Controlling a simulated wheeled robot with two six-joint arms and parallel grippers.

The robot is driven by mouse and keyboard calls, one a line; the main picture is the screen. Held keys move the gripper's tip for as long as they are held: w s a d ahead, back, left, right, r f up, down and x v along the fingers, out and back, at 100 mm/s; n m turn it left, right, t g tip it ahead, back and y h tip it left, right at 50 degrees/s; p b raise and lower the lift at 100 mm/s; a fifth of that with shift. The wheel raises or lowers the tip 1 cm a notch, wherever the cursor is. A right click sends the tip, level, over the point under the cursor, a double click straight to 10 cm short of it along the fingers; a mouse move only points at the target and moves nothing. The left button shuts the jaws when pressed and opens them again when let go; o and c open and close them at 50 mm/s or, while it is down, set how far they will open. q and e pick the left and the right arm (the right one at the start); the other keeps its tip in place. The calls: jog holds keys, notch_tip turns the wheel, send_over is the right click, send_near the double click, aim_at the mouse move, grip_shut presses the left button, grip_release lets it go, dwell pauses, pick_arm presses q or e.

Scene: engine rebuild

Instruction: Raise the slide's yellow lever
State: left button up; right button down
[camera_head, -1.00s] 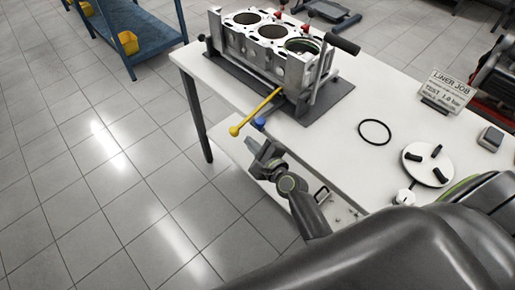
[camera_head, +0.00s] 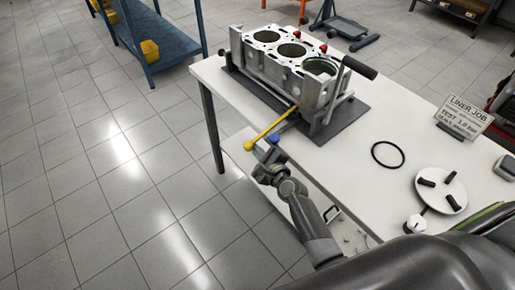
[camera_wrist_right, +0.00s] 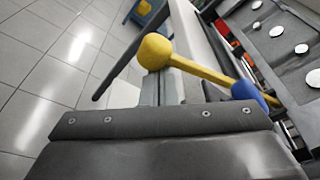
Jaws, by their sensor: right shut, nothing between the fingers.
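The yellow lever (camera_head: 272,127) slants down and left from the slide at the front of the engine block (camera_head: 290,60), past the table's edge. Its round knob (camera_head: 248,145) is at the low outer end. A blue knob (camera_head: 273,139) shows just beside the lever. My right gripper (camera_head: 265,168) is shut and empty, just below the lever and the blue knob. In the right wrist view the yellow knob (camera_wrist_right: 155,51) and bar (camera_wrist_right: 205,72) lie just beyond my dark jaws (camera_wrist_right: 160,122). The blue knob (camera_wrist_right: 247,93) is partly behind them. Contact cannot be told.
The white table (camera_head: 345,185) holds a black ring (camera_head: 388,155), a white disc with black pegs (camera_head: 441,189) and a sign (camera_head: 463,116). A lower shelf (camera_head: 237,153) is under the tabletop. The floor to the left is clear, with a blue rack (camera_head: 165,42) farther back.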

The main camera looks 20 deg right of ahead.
jog(key=r+m+p, duration=0.1)
jog(key=p, duration=0.1)
jog(key=r+p, duration=0.2)
jog(key=r+m+p, duration=0.1)
jog(key=r+p, duration=0.1)
jog(key=shift+s+a+m+g+y, duration=0.1)
jog(key=shift+a+m+g+y, duration=0.2)
jog(key=shift+a+y, duration=0.1)
jog(key=shift+f, duration=0.1)
